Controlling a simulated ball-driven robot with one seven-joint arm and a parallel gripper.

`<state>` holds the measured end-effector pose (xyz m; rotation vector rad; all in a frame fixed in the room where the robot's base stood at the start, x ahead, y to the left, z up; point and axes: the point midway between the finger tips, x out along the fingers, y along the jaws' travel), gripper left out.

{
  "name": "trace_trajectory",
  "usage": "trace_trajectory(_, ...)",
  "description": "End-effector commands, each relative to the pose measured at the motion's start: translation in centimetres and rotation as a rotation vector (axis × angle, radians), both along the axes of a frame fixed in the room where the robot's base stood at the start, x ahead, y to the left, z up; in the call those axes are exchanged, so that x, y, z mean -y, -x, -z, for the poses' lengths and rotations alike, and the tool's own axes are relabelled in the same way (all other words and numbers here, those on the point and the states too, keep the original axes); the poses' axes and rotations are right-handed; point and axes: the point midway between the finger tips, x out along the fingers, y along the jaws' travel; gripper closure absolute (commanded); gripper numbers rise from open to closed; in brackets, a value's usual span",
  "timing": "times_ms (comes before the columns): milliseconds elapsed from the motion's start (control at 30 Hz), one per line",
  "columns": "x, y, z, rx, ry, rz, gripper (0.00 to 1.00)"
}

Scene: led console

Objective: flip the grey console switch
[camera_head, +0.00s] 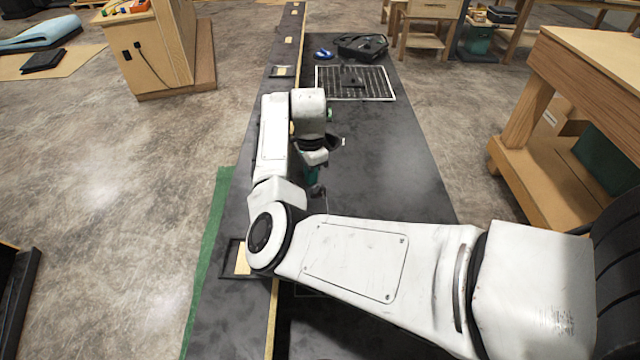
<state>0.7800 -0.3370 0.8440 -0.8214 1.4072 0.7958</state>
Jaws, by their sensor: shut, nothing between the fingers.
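I cannot make out the grey console switch for certain. A dark gridded panel with a pale frame (378,93) lies flat toward the far end of the long dark surface. A small dark block (352,76) sits on this panel; I cannot tell if it is a switch. My gripper (317,190) is shut and empty, hanging below my wrist over the dark surface, nearer to me than the panel and apart from it. My white arm partly hides the gripper and the surface under it.
A blue item (323,54) and a black case (362,46) lie beyond the panel. The long dark surface (390,170) is clear between arm and panel. A wooden bench (590,55) stands at right, a wooden cabinet (160,50) at upper left. Concrete floor lies open at left.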

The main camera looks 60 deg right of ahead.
Motion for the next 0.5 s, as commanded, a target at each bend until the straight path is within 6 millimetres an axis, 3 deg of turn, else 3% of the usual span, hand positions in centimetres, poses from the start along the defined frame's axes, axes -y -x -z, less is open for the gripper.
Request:
trace_trajectory(33,-1.1,0.0,1.4,-0.017,-0.019,-0.026,1.0)
trace_trajectory(167,-1.1,0.0,1.4,-0.017,-0.02,-0.027,1.0)
trace_trajectory(500,-1.0,0.2,-0.6,-0.019,-0.021,-0.03,1.0)
